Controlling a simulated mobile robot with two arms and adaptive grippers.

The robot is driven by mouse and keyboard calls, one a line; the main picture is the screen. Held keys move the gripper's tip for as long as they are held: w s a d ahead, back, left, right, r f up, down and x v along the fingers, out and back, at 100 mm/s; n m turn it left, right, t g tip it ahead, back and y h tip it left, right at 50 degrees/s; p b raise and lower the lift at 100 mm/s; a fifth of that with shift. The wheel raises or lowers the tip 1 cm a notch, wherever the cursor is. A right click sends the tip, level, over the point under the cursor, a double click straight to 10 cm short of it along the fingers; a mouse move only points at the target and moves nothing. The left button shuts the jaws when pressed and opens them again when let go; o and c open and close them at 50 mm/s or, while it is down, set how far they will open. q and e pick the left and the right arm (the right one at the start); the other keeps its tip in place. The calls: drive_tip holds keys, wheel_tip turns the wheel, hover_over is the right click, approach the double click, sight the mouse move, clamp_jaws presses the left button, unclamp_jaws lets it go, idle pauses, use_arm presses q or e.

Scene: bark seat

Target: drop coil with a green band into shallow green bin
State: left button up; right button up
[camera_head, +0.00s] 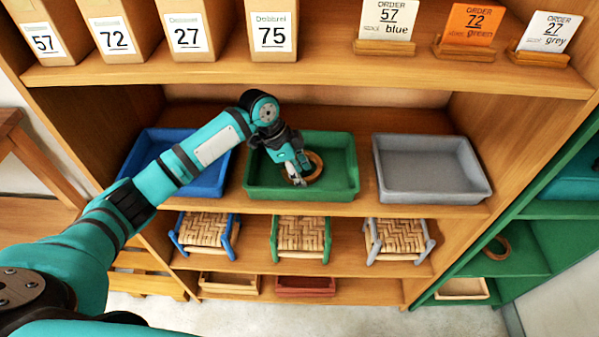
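The shallow green bin (258,187) stands on the middle shelf between a blue bin and a grey bin. A brown coil (318,167) shows inside its outline, at the fingers of my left gripper (297,180). The gripper points down into the bin and overlaps the coil's left side. Its fingers are small and partly cover the coil, so I cannot tell whether they grip it or whether it rests on the bin floor. No green band can be made out on the coil. My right gripper is not in view.
A blue bin (214,180) and an empty grey bin (430,197) flank the green one. Above, a shelf holds numbered boxes (188,40) and order cards (469,24). Small woven stools (303,235) stand below. Another coil (497,248) is on the green shelves at right.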

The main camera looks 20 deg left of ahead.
use_arm(q)
drive_tip(key=b+v, duration=0.1)
drive_tip(key=v, duration=0.4)
drive_tip(key=shift+w+r, duration=0.1)
drive_tip(key=shift+r, duration=0.1)
drive_tip(key=s+a+b, duration=0.1)
drive_tip(key=a, duration=0.2)
drive_tip(key=s+a+b, duration=0.1)
drive_tip(key=a, duration=0.2)
drive_tip(key=s+a+b, duration=0.1)
drive_tip(key=a, duration=0.3)
drive_tip(key=shift+s+a, duration=0.1)
drive_tip(key=shift+s, duration=0.1)
drive_tip(key=shift+s+a+r, duration=0.1)
drive_tip(key=shift+s+a, duration=0.1)
drive_tip(key=shift+a, duration=0.4)
